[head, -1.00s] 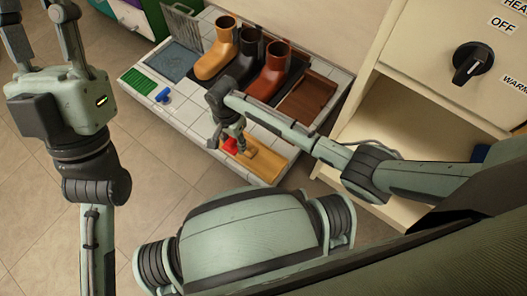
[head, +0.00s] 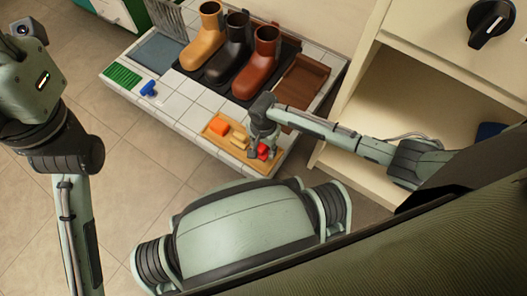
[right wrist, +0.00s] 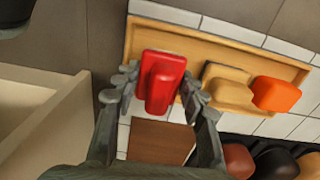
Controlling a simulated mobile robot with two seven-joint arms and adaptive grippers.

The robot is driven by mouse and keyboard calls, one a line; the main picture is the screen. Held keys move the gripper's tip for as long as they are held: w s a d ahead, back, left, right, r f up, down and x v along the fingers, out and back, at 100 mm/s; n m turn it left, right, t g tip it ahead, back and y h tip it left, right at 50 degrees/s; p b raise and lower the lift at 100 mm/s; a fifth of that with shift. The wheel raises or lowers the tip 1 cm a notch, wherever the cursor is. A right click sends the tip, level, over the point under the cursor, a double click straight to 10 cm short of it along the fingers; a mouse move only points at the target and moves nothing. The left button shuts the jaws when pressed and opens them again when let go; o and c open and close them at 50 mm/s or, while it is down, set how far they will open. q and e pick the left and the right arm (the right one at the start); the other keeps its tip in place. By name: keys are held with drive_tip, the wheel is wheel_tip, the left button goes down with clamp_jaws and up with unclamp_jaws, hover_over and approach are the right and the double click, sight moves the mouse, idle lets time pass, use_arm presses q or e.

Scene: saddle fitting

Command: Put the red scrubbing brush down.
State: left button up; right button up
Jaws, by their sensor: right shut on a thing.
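The red scrubbing brush (head: 263,151) is between the fingers of my right gripper (head: 262,146), at the right end of a wooden tray. In the right wrist view the red brush (right wrist: 164,82) lies between the two fingers (right wrist: 157,92), which are shut on it. It overlaps the end of the wooden tray (right wrist: 213,48); I cannot tell whether it touches the tray. A tan brush (right wrist: 228,87) and an orange block (right wrist: 275,94) sit beside it on the tray. My left gripper's body (head: 30,75) is at the left edge; its fingers are out of view.
Several boots, tan (head: 203,42), black (head: 235,50) and brown (head: 258,65), stand on a dark mat behind the tray. A brown tray (head: 303,82) is to their right. A green mat (head: 122,75) and a blue item (head: 148,88) lie left. A cream cabinet (head: 430,70) stands right.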

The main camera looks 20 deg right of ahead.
drive_tip(key=shift+f+b, duration=0.3)
drive_tip(key=shift+f, duration=0.8)
drive_tip(key=shift+f, duration=0.1)
drive_tip(key=o, duration=0.7)
drive_tip(key=shift+f, duration=0.1)
drive_tip(key=shift+o, duration=0.2)
